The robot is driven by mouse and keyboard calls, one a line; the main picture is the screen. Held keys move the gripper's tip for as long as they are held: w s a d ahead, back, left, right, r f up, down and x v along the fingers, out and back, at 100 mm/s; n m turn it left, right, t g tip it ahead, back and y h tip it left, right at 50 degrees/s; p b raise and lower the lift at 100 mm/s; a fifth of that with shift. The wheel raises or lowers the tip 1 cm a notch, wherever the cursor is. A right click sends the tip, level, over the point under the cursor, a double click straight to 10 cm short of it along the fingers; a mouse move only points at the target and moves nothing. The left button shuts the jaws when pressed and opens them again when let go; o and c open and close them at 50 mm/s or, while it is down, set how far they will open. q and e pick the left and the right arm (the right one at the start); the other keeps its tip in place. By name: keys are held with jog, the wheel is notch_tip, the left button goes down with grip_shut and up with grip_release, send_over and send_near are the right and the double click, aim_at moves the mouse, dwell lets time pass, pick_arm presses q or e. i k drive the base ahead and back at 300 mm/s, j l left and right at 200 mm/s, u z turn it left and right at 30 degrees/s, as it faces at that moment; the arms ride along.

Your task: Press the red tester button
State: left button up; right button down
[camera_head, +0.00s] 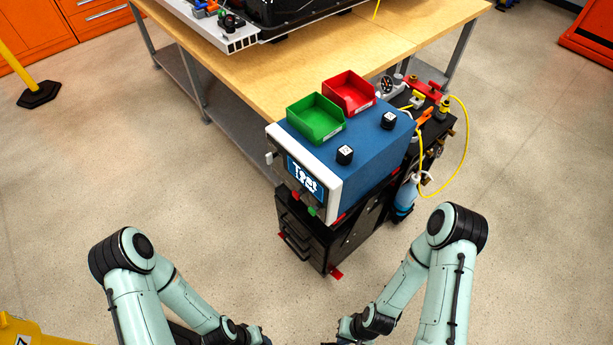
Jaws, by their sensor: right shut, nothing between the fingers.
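The tester (360,160) is a blue box with a white front panel, on a black cabinet. Its screen (304,178) shows the word Test. Below the screen is a small red spot (296,196), which looks like the red button, beside a green one (312,211). They are small and seen at a steep angle. My right gripper (341,334) is at the bottom edge, partly cut off, shut and empty, well apart from the tester. My left arm's wrist shows at the bottom edge; its fingers are out of the picture.
A green bin (316,128) and a red bin (349,98) sit on the tester, with two dark cubes. A wooden workbench (260,78) stands behind. Hoses and a yellow cable (466,140) hang at the right. The floor in front is clear.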

aim_at(296, 194)
jog(key=k+j+z, duration=0.4)
jog(key=j, duration=0.2)
jog(key=k+j+z, duration=0.4)
jog(key=k+j, duration=0.05)
jog(key=j, duration=0.1)
